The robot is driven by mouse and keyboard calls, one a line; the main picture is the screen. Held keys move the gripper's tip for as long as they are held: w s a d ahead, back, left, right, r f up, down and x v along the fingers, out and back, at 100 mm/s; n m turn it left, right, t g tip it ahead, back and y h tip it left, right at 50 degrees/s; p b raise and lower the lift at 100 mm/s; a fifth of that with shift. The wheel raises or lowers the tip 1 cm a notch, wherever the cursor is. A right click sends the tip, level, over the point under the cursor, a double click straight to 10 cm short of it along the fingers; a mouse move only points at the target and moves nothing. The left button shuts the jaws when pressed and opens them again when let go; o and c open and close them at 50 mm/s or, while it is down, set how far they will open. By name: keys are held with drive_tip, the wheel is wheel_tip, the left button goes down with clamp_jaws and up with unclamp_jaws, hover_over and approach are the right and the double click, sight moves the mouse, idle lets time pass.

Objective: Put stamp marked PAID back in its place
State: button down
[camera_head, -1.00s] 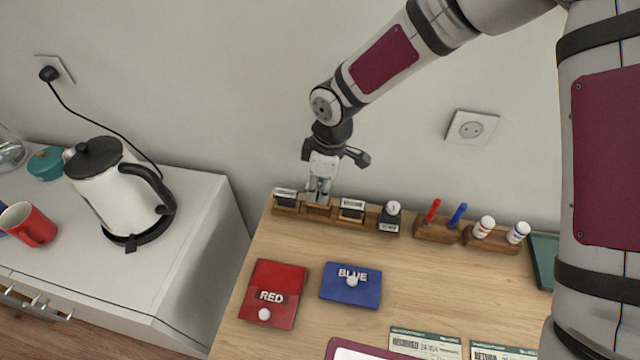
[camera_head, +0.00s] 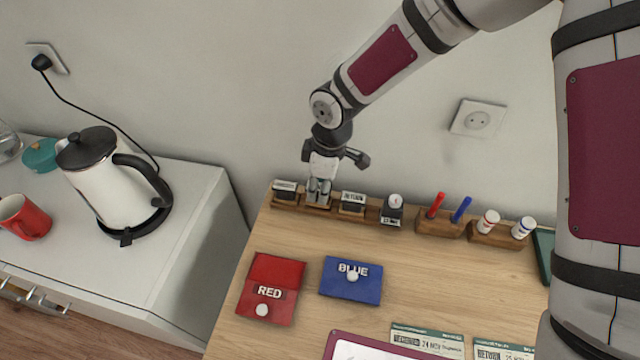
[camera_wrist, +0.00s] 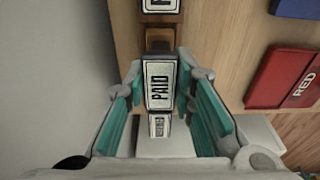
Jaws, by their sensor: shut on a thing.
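The stamp marked PAID (camera_wrist: 160,85) has a white label with black letters. In the wrist view it sits between the teal finger pads of my gripper (camera_wrist: 165,108), which is shut on it. In the head view my gripper (camera_head: 319,187) points down over the middle place of the wooden stamp rack (camera_head: 316,209), and its fingers largely hide the stamp. I cannot tell whether the stamp touches the bottom of its slot. A stamp marked RETURN (camera_head: 353,198) stands to the right in the rack, and another stamp (camera_head: 285,187) stands to the left.
A black dater (camera_head: 392,210) stands right of the rack, then holders with a red marker (camera_head: 436,205), a blue marker (camera_head: 461,210) and small bottles (camera_head: 488,222). Red (camera_head: 270,290) and blue (camera_head: 351,279) ink pads lie in front. The wall is close behind.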

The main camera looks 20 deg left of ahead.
drive_tip(key=shift+f+b, duration=0.35)
drive_tip(key=shift+f, duration=0.35)
drive_tip(key=c, duration=1.6)
unclamp_jaws()
drive_tip(key=shift+o, duration=0.2)
drive_tip(key=shift+r, duration=0.1)
drive_tip(key=shift+d+r+p, duration=0.15)
drive_tip(key=shift+r+p, duration=0.6)
drive_tip(key=shift+r, duration=0.55)
drive_tip(key=shift+d+r+p, duration=0.15)
drive_tip(key=shift+r+p, duration=0.6)
drive_tip(key=shift+r, duration=0.5)
drive_tip(key=shift+o, duration=0.2)
drive_tip(key=o, duration=0.5)
